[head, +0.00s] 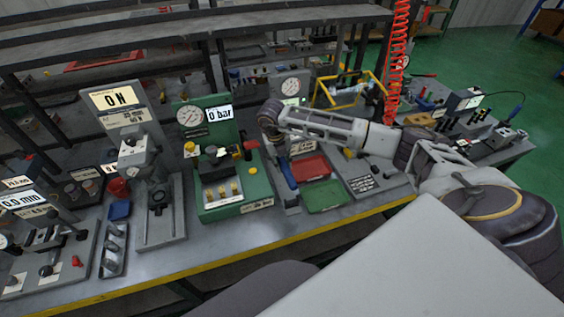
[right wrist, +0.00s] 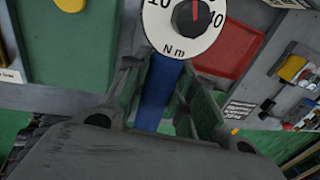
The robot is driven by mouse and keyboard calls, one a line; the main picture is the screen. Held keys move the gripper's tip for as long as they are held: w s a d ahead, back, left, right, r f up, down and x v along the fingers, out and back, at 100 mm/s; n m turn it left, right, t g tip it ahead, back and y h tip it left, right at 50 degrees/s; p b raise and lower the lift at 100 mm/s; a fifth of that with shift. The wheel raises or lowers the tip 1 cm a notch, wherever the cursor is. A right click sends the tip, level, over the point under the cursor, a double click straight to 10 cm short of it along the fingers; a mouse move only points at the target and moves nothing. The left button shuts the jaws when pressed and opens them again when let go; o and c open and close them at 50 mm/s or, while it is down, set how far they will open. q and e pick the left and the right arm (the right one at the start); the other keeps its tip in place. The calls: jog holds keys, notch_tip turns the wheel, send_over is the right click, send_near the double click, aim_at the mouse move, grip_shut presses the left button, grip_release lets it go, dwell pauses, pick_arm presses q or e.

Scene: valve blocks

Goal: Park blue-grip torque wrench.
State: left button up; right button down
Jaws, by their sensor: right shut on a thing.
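My right gripper (head: 279,147) reaches in from the right and points down over the bench, between the green pressure station and the red tray. In the right wrist view its fingers (right wrist: 160,75) are on both sides of the blue grip (right wrist: 156,98) of the torque wrench, shut on it. The blue grip also shows below the gripper in the head view (head: 287,174). A white round dial marked N m (right wrist: 183,22), with a black knob, lies just beyond the grip. The wrench's far end is hidden, and I cannot tell whether it touches the bench. My left gripper is out of view.
The red tray (head: 310,168) and green tray (head: 325,196) lie close right of the wrench. The green pressure station (head: 232,201) reading 0 bar stands left, then a grey force stand (head: 158,226). A yellow frame (head: 345,104) and red coiled hose (head: 397,60) are behind.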

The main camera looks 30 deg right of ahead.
jog(key=shift+f+b, duration=0.25)
jog(key=shift+b, duration=0.15)
jog(key=shift+f+b, duration=0.4)
jog(key=shift+f, duration=0.15)
jog(key=shift+f+b, duration=1.15)
jog(key=shift+f, duration=0.5)
jog(key=shift+f+b, duration=1.65)
jog(key=shift+f, duration=0.35)
dwell(0.9)
jog(key=c, duration=1.1)
grip_release()
jog(key=shift+s, duration=0.1)
